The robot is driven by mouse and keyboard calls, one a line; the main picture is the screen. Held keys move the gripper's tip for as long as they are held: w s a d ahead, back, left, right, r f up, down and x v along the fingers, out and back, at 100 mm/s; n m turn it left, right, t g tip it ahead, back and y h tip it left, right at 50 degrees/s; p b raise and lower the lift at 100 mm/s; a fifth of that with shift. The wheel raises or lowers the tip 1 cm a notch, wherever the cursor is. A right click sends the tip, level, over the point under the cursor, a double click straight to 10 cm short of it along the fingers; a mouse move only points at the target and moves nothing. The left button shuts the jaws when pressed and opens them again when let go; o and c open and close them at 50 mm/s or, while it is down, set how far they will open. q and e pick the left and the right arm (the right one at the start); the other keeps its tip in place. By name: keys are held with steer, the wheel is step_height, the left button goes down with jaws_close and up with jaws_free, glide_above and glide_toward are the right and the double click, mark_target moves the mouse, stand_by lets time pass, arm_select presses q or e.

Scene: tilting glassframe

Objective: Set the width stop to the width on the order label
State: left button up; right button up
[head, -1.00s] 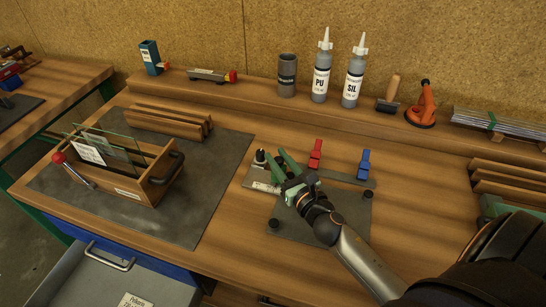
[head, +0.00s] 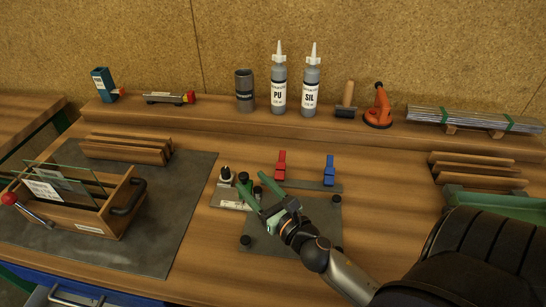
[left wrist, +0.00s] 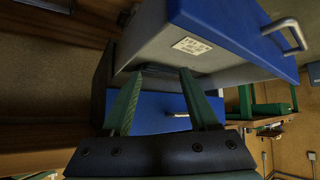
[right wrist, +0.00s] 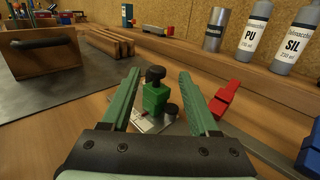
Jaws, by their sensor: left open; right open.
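The width stop is a small green block with a black knob (right wrist: 154,92), on a pale scale plate (head: 230,197) of the dark jig (head: 285,238). My right gripper (right wrist: 160,74) is open, its green fingers pointing at the stop; the block shows between them in the right wrist view, and I cannot tell contact. In the head view, the right gripper (head: 252,183) is over the jig's left part. A white label (head: 42,191), too small to read, is on the glass in the wooden box. My left gripper (left wrist: 162,75) is open and empty, facing a blue-fronted drawer (left wrist: 245,40).
A red clamp (head: 281,166) and a blue clamp (head: 329,170) stand at the jig's back edge. The wooden box (head: 110,222) is on a grey mat at left. Bottles (head: 279,85) stand on the back shelf. Wood strips (head: 478,170) lie at right.

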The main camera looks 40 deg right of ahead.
arm_select(q)
step_height(320, 180, down, 3)
steer(key=b, duration=0.2)
steer(key=shift+b, duration=0.4)
arm_select(e)
steer(key=s, duration=0.8)
steer(key=shift+a, duration=0.2)
steer(key=shift+s, duration=0.2)
